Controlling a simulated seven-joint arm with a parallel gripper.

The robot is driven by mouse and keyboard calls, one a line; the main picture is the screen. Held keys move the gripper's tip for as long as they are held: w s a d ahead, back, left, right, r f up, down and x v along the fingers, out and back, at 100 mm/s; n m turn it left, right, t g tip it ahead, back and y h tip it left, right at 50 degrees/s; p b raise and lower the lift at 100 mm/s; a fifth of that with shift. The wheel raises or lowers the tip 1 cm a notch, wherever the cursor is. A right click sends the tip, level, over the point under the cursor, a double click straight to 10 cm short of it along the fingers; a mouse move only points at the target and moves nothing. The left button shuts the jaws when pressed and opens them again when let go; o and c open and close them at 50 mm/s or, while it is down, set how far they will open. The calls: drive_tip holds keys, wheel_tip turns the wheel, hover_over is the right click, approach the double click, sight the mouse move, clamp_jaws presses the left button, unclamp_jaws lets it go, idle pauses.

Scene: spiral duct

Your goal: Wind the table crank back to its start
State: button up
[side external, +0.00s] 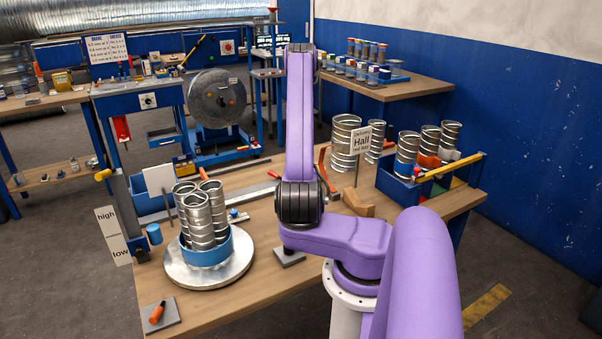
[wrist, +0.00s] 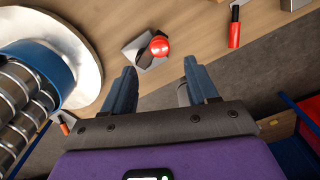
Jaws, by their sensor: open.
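In the wrist view a round red knob (wrist: 159,46) sits by a short dark arm on a small grey base (wrist: 132,50) on the table; this looks like the crank. My gripper (wrist: 160,75) is open and empty, its two blue-grey fingers spread wide. The knob shows beyond the gap between the fingertips, apart from both. In the side external view I cannot make out the gripper or the red knob; my arm covers part of the table. The round turntable (side external: 183,277) carries a blue holder (side external: 207,256) with several upright metal ducts (side external: 202,213).
The turntable (wrist: 85,35) and ducts are close on the left of the wrist view. A red, dark-tipped tool (wrist: 234,28) lies near the table edge. A high/low board (side external: 113,235) stands at the table's left. A blue bin (side external: 400,185) holds ducts at the right.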

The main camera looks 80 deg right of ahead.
wheel_tip(320, 180, up, 10)
idle(0.4)
drive_tip(key=shift+c, duration=0.3)
